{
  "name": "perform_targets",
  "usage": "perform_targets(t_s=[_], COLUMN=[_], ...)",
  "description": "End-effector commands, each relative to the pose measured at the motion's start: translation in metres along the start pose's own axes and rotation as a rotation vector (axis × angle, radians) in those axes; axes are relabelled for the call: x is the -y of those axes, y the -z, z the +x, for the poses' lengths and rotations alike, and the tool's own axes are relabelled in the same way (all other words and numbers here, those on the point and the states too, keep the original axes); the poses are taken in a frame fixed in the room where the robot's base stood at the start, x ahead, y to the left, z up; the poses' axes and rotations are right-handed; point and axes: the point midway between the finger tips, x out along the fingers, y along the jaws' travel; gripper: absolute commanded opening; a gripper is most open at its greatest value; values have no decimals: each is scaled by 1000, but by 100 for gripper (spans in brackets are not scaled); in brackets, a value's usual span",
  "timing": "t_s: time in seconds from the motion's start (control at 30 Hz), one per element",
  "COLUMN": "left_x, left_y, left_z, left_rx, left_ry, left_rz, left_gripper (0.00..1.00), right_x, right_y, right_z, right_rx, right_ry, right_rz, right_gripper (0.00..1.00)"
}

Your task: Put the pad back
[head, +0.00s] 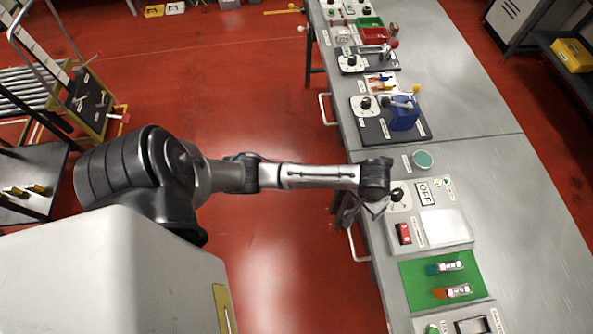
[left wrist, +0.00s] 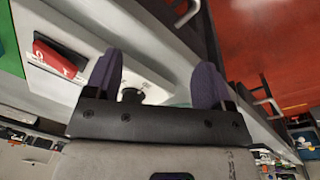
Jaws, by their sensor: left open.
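A round teal pad (head: 422,159) lies on the grey bench (head: 500,165), just above the white panel with the OFF sign (head: 424,194). My left arm reaches in from the left, and its gripper (head: 376,208) points down at the bench edge beside that panel, partly hidden by the wrist. In the left wrist view the left gripper (left wrist: 157,75) has its two purple-grey fingers apart, with nothing between them. A dark knob (left wrist: 131,95) shows beyond the fingers. A bit of teal behind the right finger may be the pad. My right gripper is not in view.
A red block (head: 404,233) sits on the panel. A green mat (head: 417,290) with two small labelled items lies below it. A blue box (head: 404,112) and several fixtures stand farther up the bench. Rail handles stick out from the bench's left side. The bench's right side is clear.

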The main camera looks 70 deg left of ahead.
Motion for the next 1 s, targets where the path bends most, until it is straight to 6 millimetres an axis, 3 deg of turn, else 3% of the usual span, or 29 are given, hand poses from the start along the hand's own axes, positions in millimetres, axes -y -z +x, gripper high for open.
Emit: perform_targets(t_s=[0.03, 0.2, 0.4, 0.63, 1.0], left_x=[-3, 3, 27, 50, 56], left_y=[-31, -107, -167, -200, -206], left_z=[6, 4, -18, -40, -45], left_rx=[-6, -79, -158, -198, -206], left_ry=[-26, -66, -37, 23, 42], left_rz=[69, 276, 424, 508, 530], left_gripper=[76, 76, 76, 76, 76], right_x=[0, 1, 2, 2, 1], right_y=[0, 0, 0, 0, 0], right_z=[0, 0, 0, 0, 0], right_rx=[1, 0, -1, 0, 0], right_ry=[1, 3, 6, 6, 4], right_rz=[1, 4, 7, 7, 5], right_gripper=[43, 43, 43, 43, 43])
